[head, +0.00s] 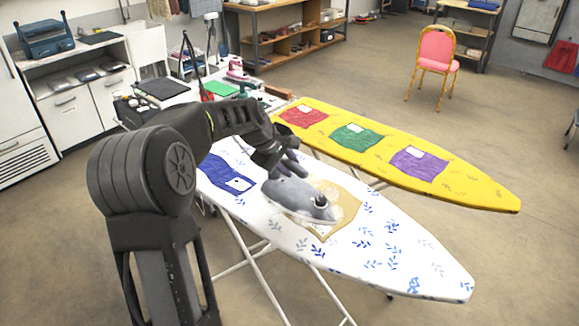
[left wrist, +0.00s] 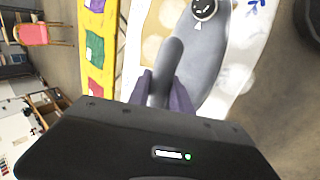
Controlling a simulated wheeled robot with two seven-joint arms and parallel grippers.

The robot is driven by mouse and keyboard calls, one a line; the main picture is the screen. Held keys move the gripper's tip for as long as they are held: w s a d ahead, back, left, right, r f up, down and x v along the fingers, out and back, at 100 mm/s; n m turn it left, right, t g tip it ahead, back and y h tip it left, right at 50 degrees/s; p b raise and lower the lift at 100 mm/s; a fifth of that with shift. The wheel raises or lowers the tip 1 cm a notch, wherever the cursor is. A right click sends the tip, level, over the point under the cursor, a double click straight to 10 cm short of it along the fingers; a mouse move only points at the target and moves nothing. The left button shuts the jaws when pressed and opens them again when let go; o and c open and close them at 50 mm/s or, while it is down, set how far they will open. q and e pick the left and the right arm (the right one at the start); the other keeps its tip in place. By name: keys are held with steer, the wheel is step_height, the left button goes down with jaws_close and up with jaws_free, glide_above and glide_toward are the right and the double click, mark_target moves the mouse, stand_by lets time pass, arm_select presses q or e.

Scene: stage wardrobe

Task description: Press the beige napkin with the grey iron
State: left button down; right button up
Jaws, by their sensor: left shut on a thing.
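The grey iron (head: 292,199) is over the white ironing board with blue leaf prints (head: 400,255). My left gripper (head: 283,167) is shut on the iron's handle; its fingers (left wrist: 166,92) close around the handle in the left wrist view, with the iron's body (left wrist: 207,55) ahead of them. The beige napkin (head: 347,212) lies on the white board, partly hidden under and behind the iron; a pale beige part of it also shows in the left wrist view (left wrist: 153,46). I cannot tell whether the soleplate touches it. My right gripper is not in view.
A blue cloth (head: 222,178) lies on the white board left of the iron. Behind stands a yellow board (head: 470,191) with red (head: 303,116), green (head: 355,138) and purple (head: 420,165) cloths. A cluttered table with a pink iron (head: 238,71) is behind left. The board's right end is clear.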

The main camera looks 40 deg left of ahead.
arm_select(q)
steer(key=shift+r+p, duration=0.65)
steer(key=shift+r, duration=0.7)
steer(key=shift+f, duration=0.1)
